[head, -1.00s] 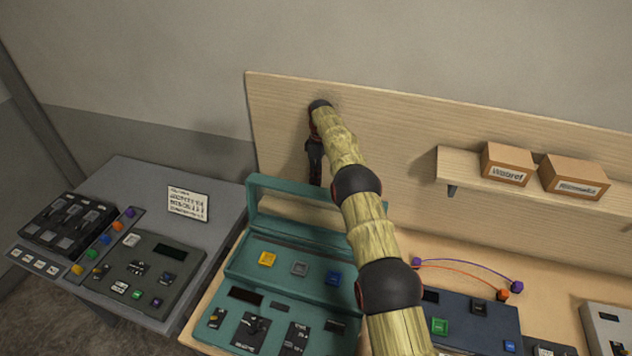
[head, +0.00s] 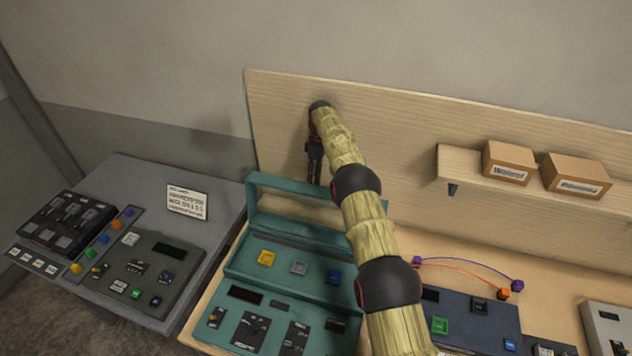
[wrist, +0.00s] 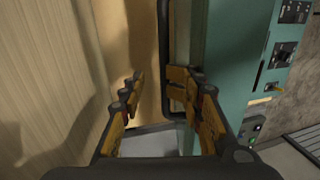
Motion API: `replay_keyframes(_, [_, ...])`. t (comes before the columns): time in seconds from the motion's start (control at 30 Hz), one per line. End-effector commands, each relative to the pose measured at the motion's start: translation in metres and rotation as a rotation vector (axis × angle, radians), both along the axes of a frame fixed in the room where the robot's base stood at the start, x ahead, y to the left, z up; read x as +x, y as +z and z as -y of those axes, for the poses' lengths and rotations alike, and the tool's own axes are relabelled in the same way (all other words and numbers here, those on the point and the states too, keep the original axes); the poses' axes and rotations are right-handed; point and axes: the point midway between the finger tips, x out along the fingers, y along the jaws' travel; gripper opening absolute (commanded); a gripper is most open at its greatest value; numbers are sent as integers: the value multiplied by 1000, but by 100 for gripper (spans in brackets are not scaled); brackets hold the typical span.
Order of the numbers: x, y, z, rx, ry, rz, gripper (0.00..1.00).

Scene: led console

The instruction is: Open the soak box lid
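The teal box (head: 243,269) stands at the left end of the wooden bench in the head view. Its teal lid frame (head: 290,184) stands raised along the back edge, partly hidden by my arm. My gripper (head: 314,178) points down behind the lid frame, close to the wooden back board. In the wrist view my gripper (wrist: 156,77) is open, its fingers apart. A dark bar (wrist: 164,45), which looks like a handle, runs beside the teal surface (wrist: 226,65) and between the fingers, nearer the right one. I cannot tell whether a finger touches it.
The wooden back board (head: 275,120) rises close behind my gripper. A grey console table (head: 140,175) is at left; a shelf (head: 460,170) with two cartons is at right.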

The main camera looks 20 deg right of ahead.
Motion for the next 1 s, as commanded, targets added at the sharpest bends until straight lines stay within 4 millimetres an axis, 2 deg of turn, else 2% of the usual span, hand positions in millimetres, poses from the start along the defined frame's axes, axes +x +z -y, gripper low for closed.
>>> replay_keyframes(0.03, [-4,-8,0,0,1,-16,28])
replay_keyframes(0.07, [-4,-5,0,0,1,-16,28])
replay_keyframes(0.4, [-1,63,0,-2,-1,0,28])
replay_keyframes(0.6, [-1,90,0,-1,-1,2,28])
replay_keyframes(0.77, [-2,99,0,0,0,2,28])
replay_keyframes(1.0, [-1,101,0,-1,0,3,28])
